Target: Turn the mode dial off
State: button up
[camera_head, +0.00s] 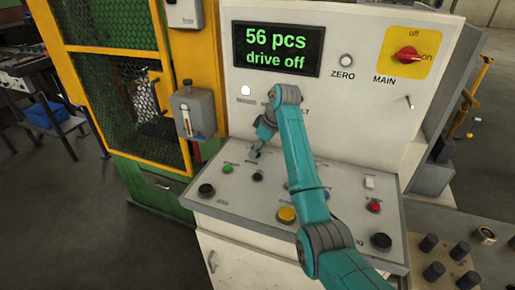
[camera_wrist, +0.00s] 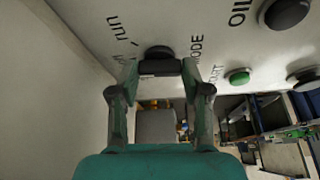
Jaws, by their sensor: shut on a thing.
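The black mode dial (camera_wrist: 158,52) sits on the pale panel, with the labels "MODE" and "run" beside it in the wrist view. My gripper (camera_wrist: 160,70) has one finger on each side of the dial's dark handle and is shut on it. A second label near the left finger is too blurred to read. I cannot tell which label the dial points at. In the head view my gripper (camera_head: 254,152) is low at the console's back edge, and it hides most of the dial.
A display (camera_head: 276,49) reads "56 pcs drive off". The red main switch (camera_head: 407,54) is on the upright panel. A green start button (camera_wrist: 238,77) and a black oil knob (camera_wrist: 287,14) are near my gripper. A yellow button (camera_head: 287,215) lies beside my arm.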

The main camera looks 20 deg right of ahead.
jog(key=shift+n+g, duration=0.3)
jog(key=shift+n, duration=0.3)
jog(key=o, duration=1.2)
jog(key=shift+c, duration=0.2)
jog(key=v, duration=0.7)
jog(key=shift+d+r, duration=0.2)
